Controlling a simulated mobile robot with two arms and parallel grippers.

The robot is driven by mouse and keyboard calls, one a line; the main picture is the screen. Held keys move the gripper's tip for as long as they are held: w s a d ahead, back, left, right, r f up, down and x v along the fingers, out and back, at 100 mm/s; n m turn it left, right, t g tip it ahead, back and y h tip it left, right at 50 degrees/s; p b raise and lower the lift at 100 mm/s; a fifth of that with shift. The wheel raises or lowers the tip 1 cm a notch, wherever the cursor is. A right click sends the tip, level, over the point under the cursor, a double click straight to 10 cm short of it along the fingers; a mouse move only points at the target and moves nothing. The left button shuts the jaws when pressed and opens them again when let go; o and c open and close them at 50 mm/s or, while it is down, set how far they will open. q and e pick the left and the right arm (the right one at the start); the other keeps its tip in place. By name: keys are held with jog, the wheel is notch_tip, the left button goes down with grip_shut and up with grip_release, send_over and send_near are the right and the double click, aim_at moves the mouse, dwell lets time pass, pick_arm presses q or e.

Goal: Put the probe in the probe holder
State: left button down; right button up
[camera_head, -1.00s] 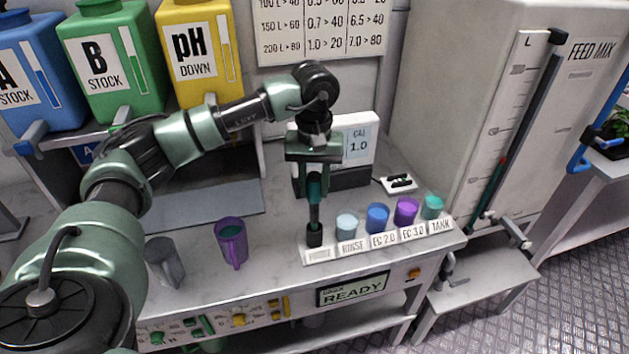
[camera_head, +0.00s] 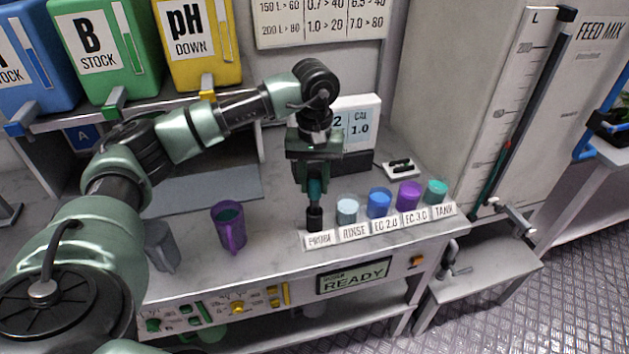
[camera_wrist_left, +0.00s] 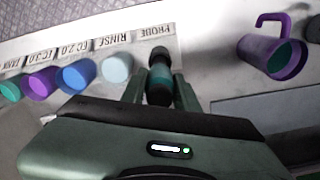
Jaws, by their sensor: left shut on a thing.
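The probe (camera_head: 315,190) has a teal grip and a dark lower part and stands upright above the PROBE label. My left gripper (camera_head: 314,182) points down and is shut on its teal grip; the left wrist view shows the probe (camera_wrist_left: 160,75) between the two fingers (camera_wrist_left: 160,92). The black probe holder (camera_head: 315,220) is at the left end of the labelled row, directly below the gripper. The probe's lower end meets the holder; how deep it sits inside is hidden. My right gripper is in neither view.
To the right of the holder stand the rinse cup (camera_head: 347,210), blue cup (camera_head: 379,203), purple cup (camera_head: 408,196) and teal cup (camera_head: 436,192). A purple mug (camera_head: 229,228) and a grey mug (camera_head: 162,249) stand left. A CAL display (camera_head: 360,125) is behind.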

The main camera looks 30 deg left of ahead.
pick_arm(q)
jog(key=shift+f+b, duration=0.3)
jog(key=c, duration=1)
grip_release()
notch_tip(320, 180, up, 7)
jog(key=shift+f+b, duration=0.1)
jog(key=shift+b, duration=0.65)
jog(key=shift+r, duration=0.55)
